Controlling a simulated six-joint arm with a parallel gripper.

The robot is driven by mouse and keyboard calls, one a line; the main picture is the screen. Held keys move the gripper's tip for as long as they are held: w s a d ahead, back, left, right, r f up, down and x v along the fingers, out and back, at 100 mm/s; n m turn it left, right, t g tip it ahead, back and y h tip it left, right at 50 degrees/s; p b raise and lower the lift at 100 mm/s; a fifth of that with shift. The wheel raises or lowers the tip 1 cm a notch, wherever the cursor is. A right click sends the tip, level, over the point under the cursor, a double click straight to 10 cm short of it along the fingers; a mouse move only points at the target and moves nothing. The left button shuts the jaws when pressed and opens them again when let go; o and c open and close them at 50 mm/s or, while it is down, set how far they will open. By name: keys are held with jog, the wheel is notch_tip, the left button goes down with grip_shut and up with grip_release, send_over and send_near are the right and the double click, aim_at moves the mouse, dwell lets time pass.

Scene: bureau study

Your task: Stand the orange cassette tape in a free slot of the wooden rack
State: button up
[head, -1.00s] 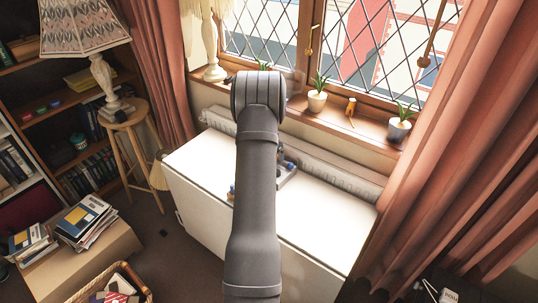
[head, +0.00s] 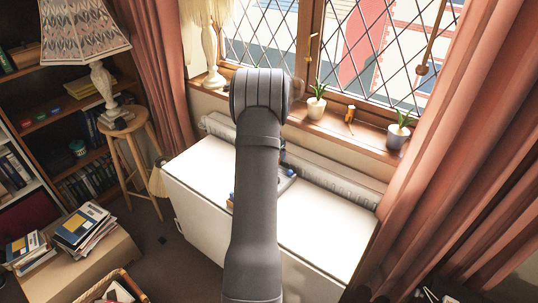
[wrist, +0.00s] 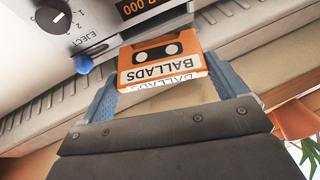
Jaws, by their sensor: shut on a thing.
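The orange cassette tape (wrist: 160,62), labelled BALLADS, shows in the wrist view between the two blue fingers of my gripper (wrist: 163,73). My gripper is shut on it. The far edge of the tape is close to the front of a pale tape deck (wrist: 62,58) with a dial, an EJECT mark and an orange counter. I cannot tell whether that edge is inside the deck or just in front of it. In the head view my arm hides the tape and most of the deck. I cannot make out the wooden rack in either view.
The white table (head: 325,228) has bare room to the right of my arm. A radiator (head: 335,180) and a windowsill with potted plants (head: 316,108) lie behind it. Curtains (head: 470,130) hang at the right. A stool with a lamp (head: 104,82) stands at the left.

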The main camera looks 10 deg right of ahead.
jog(key=s+d+r, duration=0.6)
jog(key=s+d, duration=0.1)
jog(key=s+a+f+n+g+y, duration=0.1)
jog(key=s+a+f+n+y, duration=0.1)
jog(key=s+a+f+n, duration=0.2)
jog(key=s+a+f+n+g+y, duration=0.1)
jog(key=s+a+f+n, duration=0.3)
jog(key=n, duration=1.1)
jog(key=shift+s+a+f+n+y, duration=0.35)
jog(key=shift+s+a+y, duration=0.9)
jog(key=shift+a, duration=1.85)
jog(key=shift+s+f+h, duration=0.2)
jog(key=shift+f, duration=0.75)
jog(key=shift+s+f+h, duration=0.15)
jog(key=shift+f, duration=0.75)
jog(key=o, duration=0.6)
